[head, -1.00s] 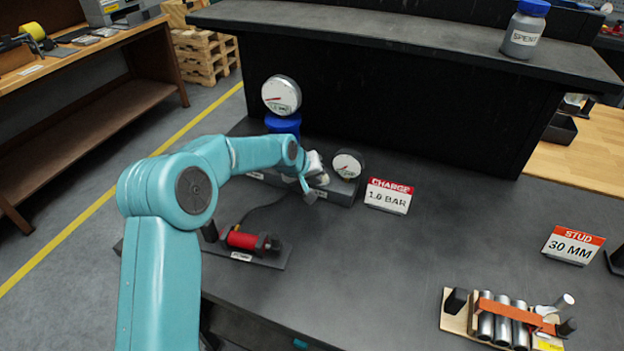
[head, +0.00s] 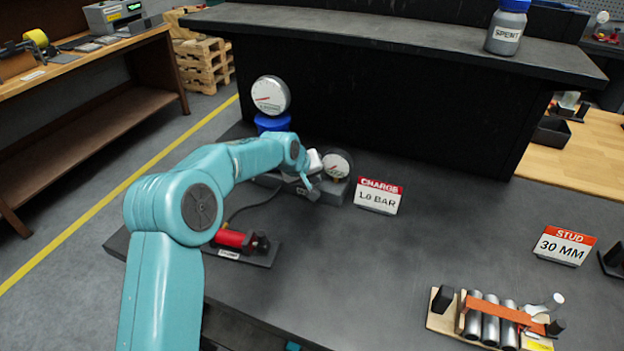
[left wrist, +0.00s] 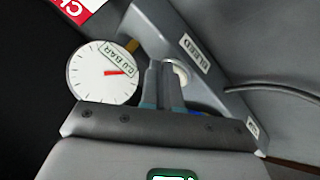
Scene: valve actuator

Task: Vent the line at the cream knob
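The cream knob (left wrist: 180,72) shows in the left wrist view, on a grey block (left wrist: 205,62) labelled BLEED. Part of it is hidden behind a finger of my left gripper (left wrist: 161,72). The fingertips are close together right at the knob; whether they grip it is unclear. In the head view my left gripper (head: 307,186) is low at the block, and the knob cannot be made out. A small round gauge (head: 337,163) stands on the block's right end; its face also shows in the left wrist view (left wrist: 98,76). My right gripper is not in view.
A larger gauge (head: 270,95) sits above a blue part (head: 272,123) behind my arm. A CHARGE 1.0 BAR sign (head: 378,197) stands right of the block. A red cylinder tool (head: 236,239) lies in front. The bench middle is clear.

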